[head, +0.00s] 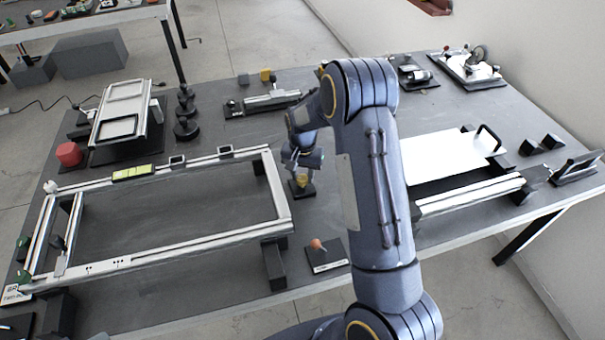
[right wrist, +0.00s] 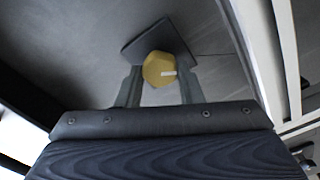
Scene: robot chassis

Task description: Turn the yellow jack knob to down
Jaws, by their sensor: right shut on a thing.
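In the head view the knob (head: 302,180) is small and partly hidden beneath my right gripper (head: 303,166). The fingers of my right gripper, also in the right wrist view (right wrist: 160,80), are on both sides of the knob and closed on it. My left gripper is not in view.
A silver rectangular frame (head: 180,250) lies left of the knob. A lever with an orange ball (head: 317,244) stands in front of it. A white panel (head: 445,155) lies to the right. A slide fixture (head: 270,101) is behind. Bare dark table surrounds the knob's base.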

